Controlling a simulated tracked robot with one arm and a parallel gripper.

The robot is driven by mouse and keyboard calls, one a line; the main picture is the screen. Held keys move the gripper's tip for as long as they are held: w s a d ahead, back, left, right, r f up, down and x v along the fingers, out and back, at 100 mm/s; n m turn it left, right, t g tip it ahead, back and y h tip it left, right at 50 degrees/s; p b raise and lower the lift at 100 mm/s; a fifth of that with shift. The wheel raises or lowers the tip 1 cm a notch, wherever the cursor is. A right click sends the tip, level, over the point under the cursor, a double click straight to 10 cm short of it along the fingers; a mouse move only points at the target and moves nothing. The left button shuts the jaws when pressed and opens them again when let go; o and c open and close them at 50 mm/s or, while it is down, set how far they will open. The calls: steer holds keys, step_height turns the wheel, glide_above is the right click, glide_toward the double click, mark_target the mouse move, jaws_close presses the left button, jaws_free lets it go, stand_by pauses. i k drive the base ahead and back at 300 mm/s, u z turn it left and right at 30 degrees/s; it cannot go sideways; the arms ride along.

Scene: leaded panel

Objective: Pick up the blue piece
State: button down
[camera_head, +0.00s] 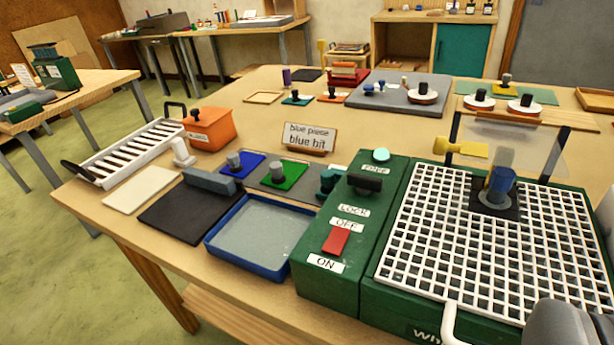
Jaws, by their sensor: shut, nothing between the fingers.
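The blue piece (224,169) is a flat blue plate with a grey upright knob on it. It lies on the table left of centre, at the left end of a grey board (262,186). A green piece (294,178) with a similar grey knob lies just right of it. A sign (308,137) behind them reads "blue piece" and "blue bit". I see no fingers of my gripper in this view. A dark grey rounded body shows at the bottom right corner; I cannot tell what it is.
A green switch box (348,240) and a green grinder with a white grid (450,230) fill the right side. A blue-rimmed tray (212,240), dark mat (165,218), orange box (210,130) and white rack (110,168) surround the pieces. Bare table lies behind the sign.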

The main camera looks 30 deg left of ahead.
mark_target(239, 166)
steer(key=u, duration=2.4)
steer(key=i, duration=0.65)
steer(key=z, duration=1.65)
steer(key=i, duration=0.95)
